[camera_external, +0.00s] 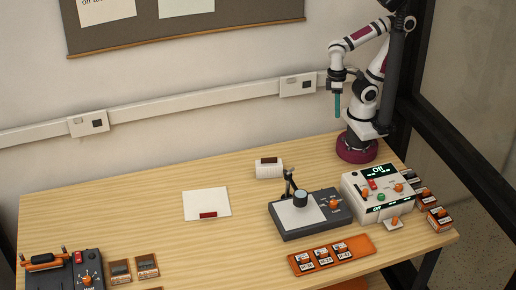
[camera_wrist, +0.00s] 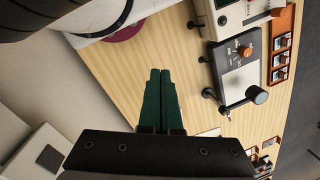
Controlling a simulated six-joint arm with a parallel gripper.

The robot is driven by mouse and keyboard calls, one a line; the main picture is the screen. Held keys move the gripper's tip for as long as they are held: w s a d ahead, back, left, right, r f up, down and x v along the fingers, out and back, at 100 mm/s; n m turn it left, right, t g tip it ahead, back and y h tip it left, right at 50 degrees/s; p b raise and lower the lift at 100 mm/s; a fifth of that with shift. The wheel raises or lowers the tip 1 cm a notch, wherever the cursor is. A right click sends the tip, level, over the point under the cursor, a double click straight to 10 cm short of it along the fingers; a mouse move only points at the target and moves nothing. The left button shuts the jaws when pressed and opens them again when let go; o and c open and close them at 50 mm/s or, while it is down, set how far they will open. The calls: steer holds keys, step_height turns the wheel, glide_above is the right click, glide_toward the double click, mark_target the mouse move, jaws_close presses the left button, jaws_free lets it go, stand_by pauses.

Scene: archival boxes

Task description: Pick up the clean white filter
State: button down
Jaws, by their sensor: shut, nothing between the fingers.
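A flat white sheet (camera_external: 205,200) with a dark red label lies on the table left of centre. Another white square (camera_external: 296,218) lies on a dark grey device, under a small post with a round grey head; it also shows in the wrist view (camera_wrist: 238,84). I cannot tell which of these, if either, is the clean white filter. My gripper (camera_external: 337,116) hangs high over the back right of the table, near my base, fingers pointing down and away from both white pieces. In the wrist view its green fingers (camera_wrist: 160,72) are together and empty.
The dark grey device (camera_external: 315,230) and a white control box (camera_external: 378,192) stand at the right. An orange tray (camera_external: 330,255) holds small labelled boxes in front. A small white box (camera_external: 269,170) stands behind. Dark equipment (camera_external: 62,270) is at front left. The left middle table is clear.

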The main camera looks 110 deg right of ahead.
steer(key=shift+c, duration=0.4)
jaws_free()
